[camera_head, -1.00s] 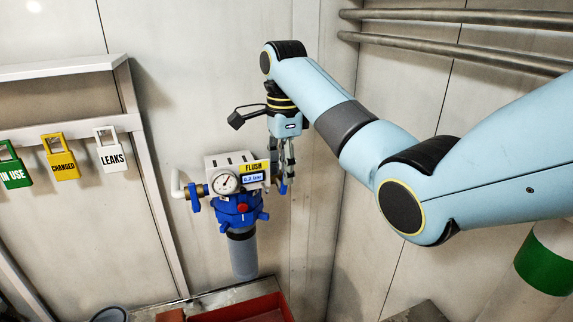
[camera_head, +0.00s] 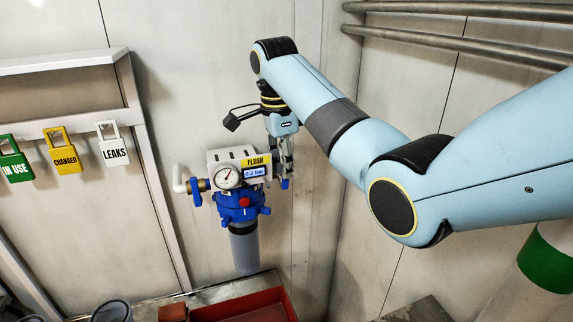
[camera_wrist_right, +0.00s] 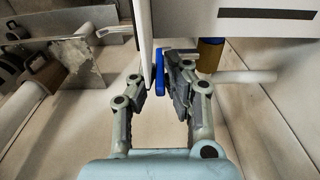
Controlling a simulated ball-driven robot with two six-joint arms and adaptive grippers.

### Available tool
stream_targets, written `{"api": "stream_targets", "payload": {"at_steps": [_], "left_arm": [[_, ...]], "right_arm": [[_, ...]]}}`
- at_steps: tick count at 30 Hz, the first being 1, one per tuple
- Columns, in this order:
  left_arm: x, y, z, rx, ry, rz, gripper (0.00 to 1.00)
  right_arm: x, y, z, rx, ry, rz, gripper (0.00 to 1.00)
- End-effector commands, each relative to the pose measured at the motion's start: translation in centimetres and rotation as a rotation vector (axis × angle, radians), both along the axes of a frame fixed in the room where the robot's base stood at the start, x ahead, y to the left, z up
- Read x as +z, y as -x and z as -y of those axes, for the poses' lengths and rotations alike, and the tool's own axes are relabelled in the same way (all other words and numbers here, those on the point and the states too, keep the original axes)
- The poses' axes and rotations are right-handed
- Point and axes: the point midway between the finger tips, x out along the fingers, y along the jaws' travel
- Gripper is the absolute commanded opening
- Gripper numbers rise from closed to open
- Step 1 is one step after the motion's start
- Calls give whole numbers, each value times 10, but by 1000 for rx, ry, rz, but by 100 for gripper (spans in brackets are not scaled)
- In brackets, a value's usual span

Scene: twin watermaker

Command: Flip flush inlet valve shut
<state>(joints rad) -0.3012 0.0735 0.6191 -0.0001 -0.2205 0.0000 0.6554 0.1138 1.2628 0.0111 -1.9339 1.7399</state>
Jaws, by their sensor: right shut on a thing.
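The flush unit (camera_head: 221,161) is on the wall. It is a white box with a round gauge, a yellow FLUSH label (camera_head: 255,161), a blue head and a grey filter housing below. A blue valve handle (camera_head: 195,192) hangs at its left side by a white pipe. Another blue handle (camera_head: 284,184) shows at its right side. My right gripper (camera_head: 283,172) points down there, shut on this right-side handle. In the right wrist view the blue handle (camera_wrist_right: 159,68) lies between the fingers (camera_wrist_right: 158,84), beside a white panel edge. The fingers partly hide the handle in the head view.
A red tray (camera_head: 240,309) is below the unit. Metal pipes (camera_head: 450,36) run along the right wall. The wall between tags and unit is mostly clear.

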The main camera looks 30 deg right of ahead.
Motion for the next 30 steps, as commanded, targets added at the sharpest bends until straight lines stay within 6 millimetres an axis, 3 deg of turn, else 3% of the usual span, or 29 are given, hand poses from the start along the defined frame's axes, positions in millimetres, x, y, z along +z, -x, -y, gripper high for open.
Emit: {"api": "stream_targets", "payload": {"at_steps": [6,15,16,20,30], "left_arm": [[0,-3,-4,-2,-5,4,40],[0,-3,-6,-3,-7,5,40],[0,-3,-6,-3,-7,5,40],[0,-3,-6,-3,-6,5,40],[0,-1,-7,-2,-8,1,40]], "right_arm": [[-1,-1,-5,0,99,-27,0],[-1,0,-4,-1,108,-29,0],[-1,0,-4,-1,108,-29,14],[-1,0,-4,-1,107,-28,31],[0,-1,-4,-1,95,-25,33]]}}
